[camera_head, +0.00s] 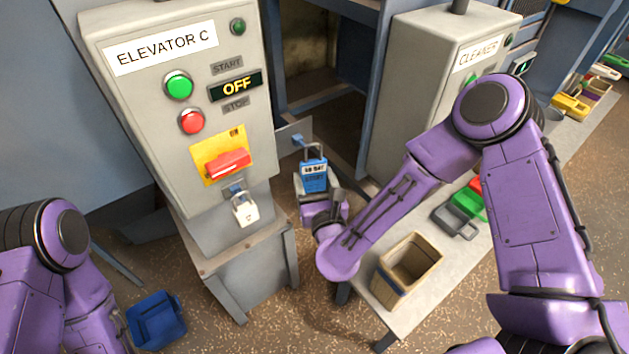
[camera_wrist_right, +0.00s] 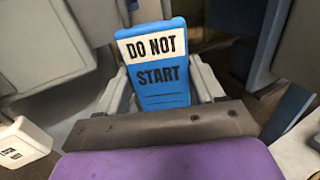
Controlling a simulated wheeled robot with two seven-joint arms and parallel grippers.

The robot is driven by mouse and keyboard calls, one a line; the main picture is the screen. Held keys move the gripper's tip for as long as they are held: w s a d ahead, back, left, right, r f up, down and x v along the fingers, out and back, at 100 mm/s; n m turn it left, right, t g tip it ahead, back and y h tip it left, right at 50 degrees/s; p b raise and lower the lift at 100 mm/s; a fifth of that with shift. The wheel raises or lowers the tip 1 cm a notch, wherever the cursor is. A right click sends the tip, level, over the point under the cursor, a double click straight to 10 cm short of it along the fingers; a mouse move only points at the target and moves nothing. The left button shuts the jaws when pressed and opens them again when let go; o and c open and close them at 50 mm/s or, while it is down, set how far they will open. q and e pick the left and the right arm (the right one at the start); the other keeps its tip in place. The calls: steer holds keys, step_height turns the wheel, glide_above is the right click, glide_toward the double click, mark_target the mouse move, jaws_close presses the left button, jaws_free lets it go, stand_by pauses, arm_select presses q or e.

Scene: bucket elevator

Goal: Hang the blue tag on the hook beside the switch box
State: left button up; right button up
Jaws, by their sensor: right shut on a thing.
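The blue tag (camera_head: 314,173), with a white band, stands upright in my right gripper (camera_head: 314,188), which is shut on its lower part. In the right wrist view the tag (camera_wrist_right: 162,80) reads "DO NOT START" between the two fingers. The switch box (camera_head: 190,110) is marked "ELEVATOR C" and its display shows OFF. The hook (camera_head: 297,139), a small blue piece on a grey plate, sticks out at the box's right side. The tag's top loop is close to the hook; I cannot tell whether they touch. My left gripper is out of view.
A white padlock (camera_head: 245,208) hangs below the red switch handle (camera_head: 228,162). A "CLEANER" box (camera_head: 420,75) stands behind right. A bench holds an open bin (camera_head: 408,268) and a green padlock (camera_head: 467,204). A blue bin (camera_head: 156,320) lies on the floor.

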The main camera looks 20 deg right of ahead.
steer(key=shift+w, duration=0.1)
steer(key=shift+w+a+b, duration=0.2)
steer(key=shift+w+a, duration=0.1)
steer(key=shift+w, duration=0.5)
steer(key=shift+w+a+b, duration=0.2)
steer(key=shift+w+a, duration=0.1)
steer(key=shift+w, duration=0.45)
steer(key=shift+f, duration=0.1)
steer(key=shift+f, duration=0.15)
steer(key=shift+c, duration=0.8)
steer(key=shift+f+b, duration=0.6)
steer(key=shift+b, duration=0.35)
steer(key=o, duration=1.2)
steer(key=shift+o, duration=0.2)
steer(key=shift+s, duration=0.15)
